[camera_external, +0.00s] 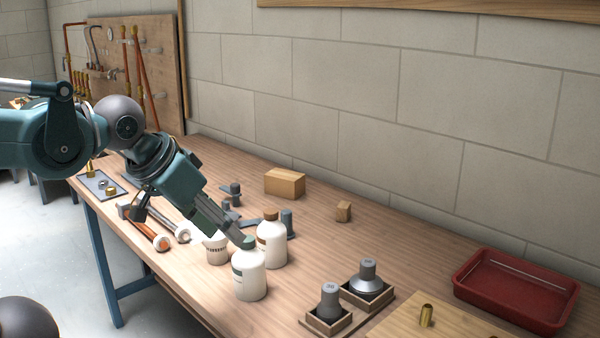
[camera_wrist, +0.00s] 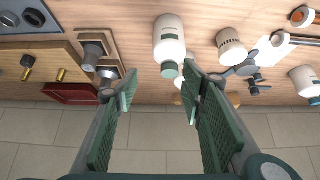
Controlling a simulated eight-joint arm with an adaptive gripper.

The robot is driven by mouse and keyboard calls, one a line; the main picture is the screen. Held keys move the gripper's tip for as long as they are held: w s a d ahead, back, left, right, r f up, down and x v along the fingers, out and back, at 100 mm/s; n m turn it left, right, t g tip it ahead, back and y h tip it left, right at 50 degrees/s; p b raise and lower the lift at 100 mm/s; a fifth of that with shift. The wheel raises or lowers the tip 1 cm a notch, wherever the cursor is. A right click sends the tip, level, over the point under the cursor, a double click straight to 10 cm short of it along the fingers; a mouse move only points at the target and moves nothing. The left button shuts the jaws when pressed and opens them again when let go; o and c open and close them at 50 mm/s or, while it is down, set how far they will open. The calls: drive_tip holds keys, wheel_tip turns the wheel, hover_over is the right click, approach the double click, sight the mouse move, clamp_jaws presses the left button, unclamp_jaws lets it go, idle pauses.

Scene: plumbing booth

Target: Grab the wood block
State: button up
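In the wrist view my gripper (camera_wrist: 162,82) is open, with nothing held. The green-capped bottle (camera_wrist: 168,38) shows just beyond the gap between the fingers. I cannot make out either block clearly in the wrist view; the fingers cover part of it.
A brown-capped white bottle (camera_external: 271,240) and a white tub (camera_external: 216,248) stand close to my gripper. The bench between the small block and the tray is clear.

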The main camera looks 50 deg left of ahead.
drive_tip(key=shift+o, duration=1.3)
drive_tip(key=w+a+r+m+g+p, duration=0.1)
drive_tip(key=w+r+m+p, duration=0.15)
drive_tip(key=w, duration=0.35)
drive_tip(key=w+r+m+g+p, duration=0.1)
drive_tip(key=w+r, duration=0.3)
drive_tip(key=w, duration=0.3)
drive_tip(key=m+g+h+p, duration=0.2)
drive_tip(key=m+g+p, duration=0.2)
drive_tip(key=m+p, duration=0.5)
hover_over(340, 203)
drive_tip(key=x, duration=0.5)
drive_tip(key=s+a+x, duration=0.1)
drive_tip(key=x, duration=0.3)
drive_tip(key=s+a+x, duration=0.1)
drive_tip(key=x, duration=0.4)
drive_tip(key=shift+f, duration=0.65)
drive_tip(key=shift+w+a+f+m, duration=0.25)
drive_tip(key=shift+f+m, duration=0.1)
drive_tip(key=shift+f, duration=0.2)
